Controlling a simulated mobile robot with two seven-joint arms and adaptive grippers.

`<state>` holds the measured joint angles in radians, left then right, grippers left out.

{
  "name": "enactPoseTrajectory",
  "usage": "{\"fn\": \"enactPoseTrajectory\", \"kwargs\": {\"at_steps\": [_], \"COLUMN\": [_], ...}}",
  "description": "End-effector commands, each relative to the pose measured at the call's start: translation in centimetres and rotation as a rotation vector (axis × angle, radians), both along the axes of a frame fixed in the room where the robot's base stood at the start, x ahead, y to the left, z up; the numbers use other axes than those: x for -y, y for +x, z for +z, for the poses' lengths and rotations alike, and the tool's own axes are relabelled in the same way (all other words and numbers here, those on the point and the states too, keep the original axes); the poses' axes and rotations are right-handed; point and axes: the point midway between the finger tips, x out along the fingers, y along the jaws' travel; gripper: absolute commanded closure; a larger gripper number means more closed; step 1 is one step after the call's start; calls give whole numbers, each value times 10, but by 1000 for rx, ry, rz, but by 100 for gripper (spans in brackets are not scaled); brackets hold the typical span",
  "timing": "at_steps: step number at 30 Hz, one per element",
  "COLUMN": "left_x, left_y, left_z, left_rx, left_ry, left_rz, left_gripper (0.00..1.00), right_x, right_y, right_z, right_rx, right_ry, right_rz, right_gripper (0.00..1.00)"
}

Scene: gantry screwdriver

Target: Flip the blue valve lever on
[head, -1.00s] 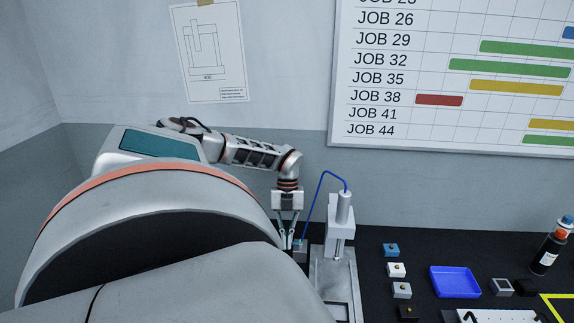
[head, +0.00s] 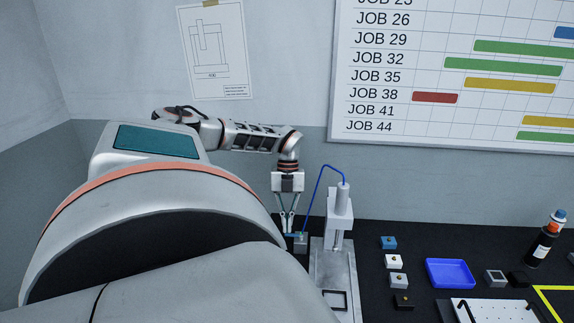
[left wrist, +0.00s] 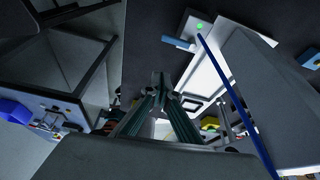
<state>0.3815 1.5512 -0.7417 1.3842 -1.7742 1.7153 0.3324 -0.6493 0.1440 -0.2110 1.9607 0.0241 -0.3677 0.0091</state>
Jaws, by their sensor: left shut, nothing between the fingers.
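The valve is a small grey block (head: 301,243) beside the grey press stand in the head view. In the head view the fingers partly cover the lever, and contact is hard to tell. My right gripper is not in view.
The press stand (head: 335,263) with its upright column and blue hose (head: 319,184) stands just right of the valve. Further right are small blocks (head: 396,261), a blue tray (head: 450,272) and a bottle (head: 543,244). The wall is close behind.

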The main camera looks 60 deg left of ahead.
Motion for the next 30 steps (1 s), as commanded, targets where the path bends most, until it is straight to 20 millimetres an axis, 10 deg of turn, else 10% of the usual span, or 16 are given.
{"fn": "enactPoseTrajectory", "kwargs": {"at_steps": [9,30], "left_x": [-11,-12], "left_y": [7,7], "left_z": [37,40], "left_rx": [1,0], "left_ry": [0,0], "left_rz": [0,0], "left_gripper": [100,100], "right_x": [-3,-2], "right_y": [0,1], "right_z": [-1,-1], "right_rx": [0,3], "right_ry": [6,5], "right_rz": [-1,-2], "right_gripper": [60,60]}}
